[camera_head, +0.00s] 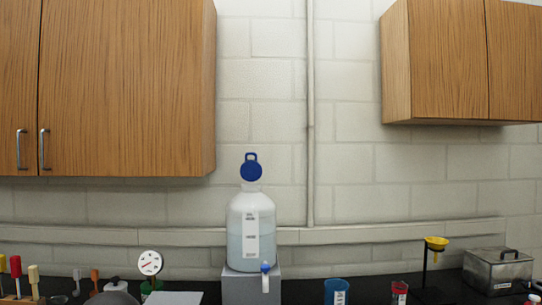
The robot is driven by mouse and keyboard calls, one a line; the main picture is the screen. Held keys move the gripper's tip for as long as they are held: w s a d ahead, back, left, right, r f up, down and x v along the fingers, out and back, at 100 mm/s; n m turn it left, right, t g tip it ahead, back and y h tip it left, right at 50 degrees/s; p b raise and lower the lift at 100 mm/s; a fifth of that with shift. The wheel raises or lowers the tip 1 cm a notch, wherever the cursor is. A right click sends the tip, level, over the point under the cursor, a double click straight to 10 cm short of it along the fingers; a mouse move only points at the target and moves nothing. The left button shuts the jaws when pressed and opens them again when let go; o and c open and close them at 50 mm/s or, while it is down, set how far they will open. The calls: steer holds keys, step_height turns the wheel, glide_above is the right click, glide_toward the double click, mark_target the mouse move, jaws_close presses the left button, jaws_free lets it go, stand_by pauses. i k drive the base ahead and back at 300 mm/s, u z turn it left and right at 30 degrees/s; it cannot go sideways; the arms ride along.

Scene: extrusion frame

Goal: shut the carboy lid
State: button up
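The carboy (250,232) is a translucent white bottle, part filled with liquid, standing on a grey block (240,287) near the middle of the head view. Its blue lid (251,171) stands up above the neck (251,187), open, with a loop handle at its top. A spigot with a blue top (265,268) is low on the carboy's front. My gripper is not in view.
Wooden cupboards hang at the left (120,90) and right (445,60). On the dark bench are a dial gauge (150,263), a blue beaker (336,290), a red-marked cup (399,292), a yellow funnel (436,243) and a metal box (497,271). Space around the lid looks clear.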

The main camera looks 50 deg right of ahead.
mark_target(251, 171)
steer(key=k, duration=0.3)
steer(key=z, duration=0.8)
